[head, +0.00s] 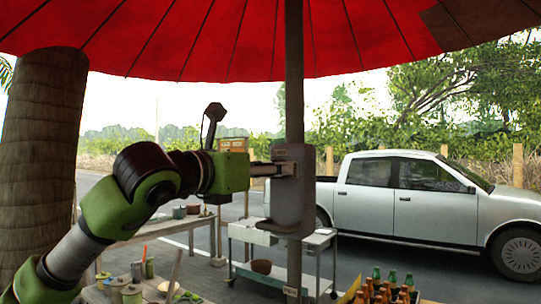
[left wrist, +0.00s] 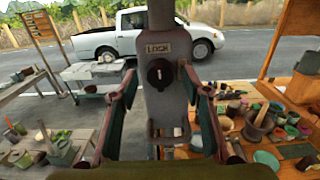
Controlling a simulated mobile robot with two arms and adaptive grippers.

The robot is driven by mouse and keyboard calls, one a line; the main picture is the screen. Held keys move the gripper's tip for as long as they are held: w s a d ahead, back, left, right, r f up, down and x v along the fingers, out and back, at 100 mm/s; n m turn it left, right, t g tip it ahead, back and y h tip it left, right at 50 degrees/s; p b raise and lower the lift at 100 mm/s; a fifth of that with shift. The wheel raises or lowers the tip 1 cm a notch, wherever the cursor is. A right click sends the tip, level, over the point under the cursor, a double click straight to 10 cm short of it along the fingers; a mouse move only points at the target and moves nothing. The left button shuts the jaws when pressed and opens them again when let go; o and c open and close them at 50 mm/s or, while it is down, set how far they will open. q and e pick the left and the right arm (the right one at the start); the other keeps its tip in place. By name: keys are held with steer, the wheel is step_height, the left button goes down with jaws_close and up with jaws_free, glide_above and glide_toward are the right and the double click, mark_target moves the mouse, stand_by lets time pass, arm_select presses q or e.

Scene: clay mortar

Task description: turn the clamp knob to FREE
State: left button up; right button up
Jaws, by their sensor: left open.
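The grey clamp (head: 296,205) is fixed on the umbrella pole (head: 294,90). In the left wrist view the clamp body (left wrist: 163,105) faces me, with a plate reading LOCK (left wrist: 157,48) near its top. Below that plate is the small dark clamp knob (left wrist: 159,73) with a light mark on it. No FREE marking is readable. My left gripper (head: 276,169) is at the clamp's left side in the head view. Its fingers are open (left wrist: 160,84), spread to either side of the knob, and hold nothing. The knob is hidden in the head view.
The red umbrella canopy (head: 230,40) hangs overhead. A silver pickup (head: 400,200) is parked behind. A metal cart (head: 318,240) stands behind the pole. Bottles (head: 392,280) stand low at right. A wooden bench (left wrist: 297,95) with a mortar (left wrist: 259,122) and bowls is at right in the wrist view.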

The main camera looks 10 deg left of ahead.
arm_select(q)
steer(key=shift+w+d, duration=0.2)
steer(key=shift+w, duration=0.4)
steer(key=c, duration=1.1)
